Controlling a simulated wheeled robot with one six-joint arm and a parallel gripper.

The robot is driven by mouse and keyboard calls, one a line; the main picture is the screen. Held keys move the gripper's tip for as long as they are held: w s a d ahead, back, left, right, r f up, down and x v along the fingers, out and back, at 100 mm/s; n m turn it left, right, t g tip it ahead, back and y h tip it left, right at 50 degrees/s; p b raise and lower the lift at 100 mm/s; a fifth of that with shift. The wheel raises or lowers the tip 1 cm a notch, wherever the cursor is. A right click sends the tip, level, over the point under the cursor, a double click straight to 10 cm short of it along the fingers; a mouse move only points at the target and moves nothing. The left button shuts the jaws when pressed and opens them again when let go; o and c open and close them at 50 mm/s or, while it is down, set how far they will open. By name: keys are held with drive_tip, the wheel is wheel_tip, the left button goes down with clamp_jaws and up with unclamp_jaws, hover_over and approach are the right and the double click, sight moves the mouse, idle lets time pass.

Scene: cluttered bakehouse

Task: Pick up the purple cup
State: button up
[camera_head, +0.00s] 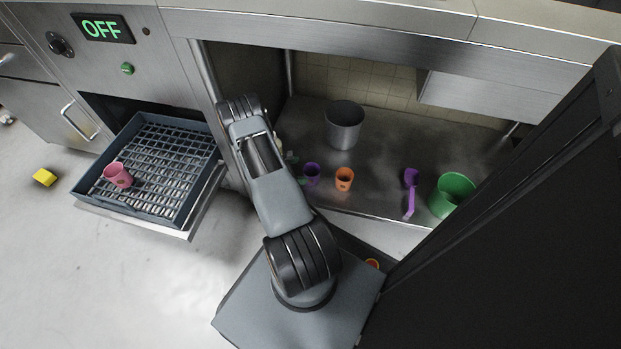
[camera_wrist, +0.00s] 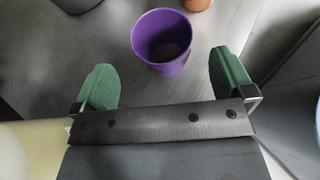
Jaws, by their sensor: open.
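The purple cup (camera_head: 311,174) stands upright on the metal shelf, just right of my arm in the head view. In the wrist view the purple cup (camera_wrist: 162,42) shows its open top and sits beyond the fingertips, roughly between their lines. My gripper (camera_wrist: 164,80) is open, with one green finger pad on each side and nothing between them. The right pad looks closer to the cup than the left one. In the head view my gripper is mostly hidden behind my arm, with a bit of green showing beside the cup.
An orange cup (camera_head: 344,179) stands close right of the purple cup. A metal pot (camera_head: 344,125) stands behind. A purple ladle-like tool (camera_head: 410,190) and a green bucket (camera_head: 452,194) are farther right. A pink cup (camera_head: 118,175) sits in a grey rack (camera_head: 83,188). A yellow block (camera_head: 45,177) lies on the floor.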

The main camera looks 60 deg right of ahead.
sight(318, 171)
drive_tip(key=b+x, duration=0.3)
drive_tip(key=x, duration=0.3)
drive_tip(key=shift+s+d+f, duration=0.1)
drive_tip(key=shift+s+d, duration=0.05)
drive_tip(key=shift+s, duration=0.05)
drive_tip(key=c, duration=1)
drive_tip(key=shift+o, duration=0.2)
